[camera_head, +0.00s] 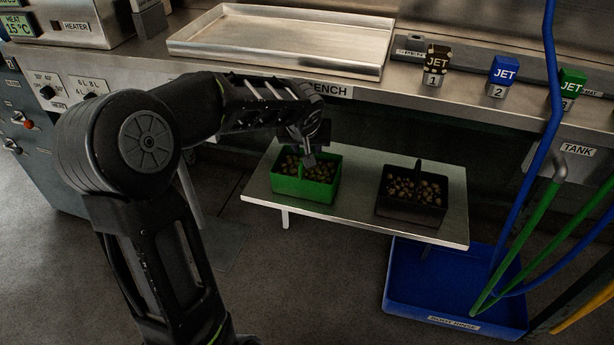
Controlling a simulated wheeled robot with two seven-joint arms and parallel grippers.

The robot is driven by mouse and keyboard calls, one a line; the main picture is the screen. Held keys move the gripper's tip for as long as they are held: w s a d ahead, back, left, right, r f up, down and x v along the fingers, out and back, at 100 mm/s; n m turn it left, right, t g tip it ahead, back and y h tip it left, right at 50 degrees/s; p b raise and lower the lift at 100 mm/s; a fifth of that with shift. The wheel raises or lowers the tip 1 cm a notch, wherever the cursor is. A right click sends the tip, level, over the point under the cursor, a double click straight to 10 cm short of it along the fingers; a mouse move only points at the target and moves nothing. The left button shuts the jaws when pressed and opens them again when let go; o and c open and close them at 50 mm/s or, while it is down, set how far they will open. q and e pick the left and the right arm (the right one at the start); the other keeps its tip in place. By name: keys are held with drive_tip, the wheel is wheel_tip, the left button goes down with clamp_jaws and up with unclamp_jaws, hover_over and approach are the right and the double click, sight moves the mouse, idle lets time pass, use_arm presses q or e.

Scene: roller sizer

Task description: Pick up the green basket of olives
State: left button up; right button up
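The green basket (304,188) of olives stands on a low metal shelf (345,211) in front of the bench. Olives (322,172) show inside it. My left arm comes in from the left, and my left gripper (308,158) points down over the middle of the green basket, at about the height of its top. The gripper hides the basket's middle, where a handle would be. I cannot tell whether the fingers touch the basket or are closed on anything. My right gripper is not in view.
A dark basket (411,205) of olives with an upright handle stands to the right on the same shelf. A blue boot rinse tray (425,285) lies on the floor at right, with hoses nearby. A steel tray (280,45) and labelled jet knobs (504,72) are on the bench.

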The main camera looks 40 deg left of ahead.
use_arm(q)
drive_tip(key=b+x, duration=0.1)
drive_tip(key=x, duration=0.4)
drive_tip(key=shift+a, duration=0.15)
idle(0.4)
clamp_jaws()
idle(1.2)
drive_tip(key=shift+w, duration=0.1)
